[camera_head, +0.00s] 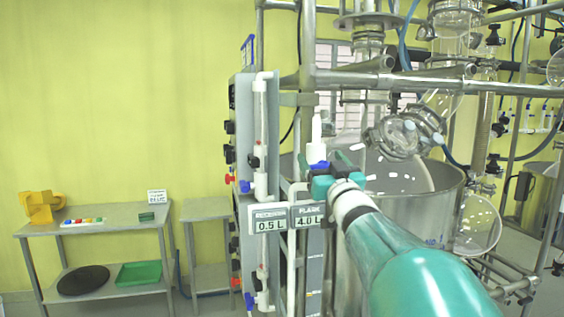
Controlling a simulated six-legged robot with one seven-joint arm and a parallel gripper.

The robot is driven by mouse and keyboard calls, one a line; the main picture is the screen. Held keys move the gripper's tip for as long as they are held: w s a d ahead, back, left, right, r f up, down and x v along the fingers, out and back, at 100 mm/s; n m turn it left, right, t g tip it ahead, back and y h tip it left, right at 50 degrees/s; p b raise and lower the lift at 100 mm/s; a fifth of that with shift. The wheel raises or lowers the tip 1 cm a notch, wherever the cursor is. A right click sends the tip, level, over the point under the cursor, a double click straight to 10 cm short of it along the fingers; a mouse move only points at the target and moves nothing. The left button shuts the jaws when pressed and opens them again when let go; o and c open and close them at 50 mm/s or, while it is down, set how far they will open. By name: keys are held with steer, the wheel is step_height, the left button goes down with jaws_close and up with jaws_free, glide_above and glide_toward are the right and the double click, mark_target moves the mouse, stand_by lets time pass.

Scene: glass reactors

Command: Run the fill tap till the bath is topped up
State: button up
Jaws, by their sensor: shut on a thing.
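My teal gripper (334,176) is at the white pipework in front of the bath. It is shut on the blue-handled tap (318,166), below a white upright nozzle; my fingers partly hide the handle, so its exact angle is unclear. The large steel bath (445,198) stands behind my arm. Its inside and water level are mostly hidden. Two small displays (287,219) below the tap read 0.5 L, with a label that looks like reservoir, and 4.0 L, labelled flask.
A steel frame (400,82) with glassware surrounds the bath. A panel with red and blue valves (245,186) stands left of the tap. A metal table (105,228) at the left holds a yellow object (40,207). Open floor lies before it.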

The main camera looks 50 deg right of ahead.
steer(key=shift+m, duration=0.3)
steer(key=o, duration=1)
steer(key=shift+s, duration=0.1)
steer(key=shift+v, duration=6.8)
steer(key=shift+a+f, duration=0.15)
